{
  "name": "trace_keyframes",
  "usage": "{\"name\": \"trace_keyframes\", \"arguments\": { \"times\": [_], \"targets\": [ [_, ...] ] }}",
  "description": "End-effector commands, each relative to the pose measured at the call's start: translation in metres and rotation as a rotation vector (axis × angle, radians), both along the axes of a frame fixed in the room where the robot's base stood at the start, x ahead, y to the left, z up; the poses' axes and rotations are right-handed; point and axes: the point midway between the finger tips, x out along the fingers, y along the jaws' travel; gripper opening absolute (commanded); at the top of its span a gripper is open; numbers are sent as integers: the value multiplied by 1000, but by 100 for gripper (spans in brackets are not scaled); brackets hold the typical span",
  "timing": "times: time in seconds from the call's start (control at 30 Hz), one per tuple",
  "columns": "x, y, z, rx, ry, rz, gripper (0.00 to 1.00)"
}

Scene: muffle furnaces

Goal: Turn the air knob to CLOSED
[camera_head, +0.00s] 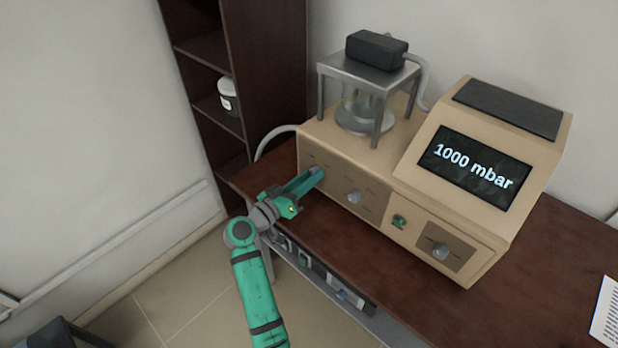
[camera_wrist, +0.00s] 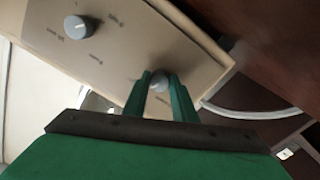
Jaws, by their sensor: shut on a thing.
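A beige unit with a front panel (camera_head: 333,187) stands on the table, and grey knobs sit on the panel. My gripper (camera_head: 316,176) reaches the left end of this panel. In the wrist view my gripper (camera_wrist: 160,88) has its two green fingers around a small grey knob (camera_wrist: 158,80) and is shut on it. In the head view my fingers hide that knob. A second grey knob (camera_head: 354,196) is to its right and shows free in the wrist view (camera_wrist: 76,26). The labels are too small to read, so I cannot tell which knob is the air knob.
The display (camera_head: 474,168) reads 1000 mbar. A green switch (camera_head: 399,222) and another knob (camera_head: 440,252) are at the right of the front. A glass vessel under a metal stand (camera_head: 365,68) is on top. A dark shelf (camera_head: 245,75) stands behind left.

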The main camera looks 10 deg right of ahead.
Motion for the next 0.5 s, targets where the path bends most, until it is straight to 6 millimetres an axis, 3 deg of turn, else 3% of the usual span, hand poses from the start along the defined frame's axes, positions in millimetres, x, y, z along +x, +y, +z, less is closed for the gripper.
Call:
{"name": "trace_keyframes", "arguments": {
  "times": [0.5],
  "targets": [
    [-1,-1,1,-293,391,0,2]
  ]
}}
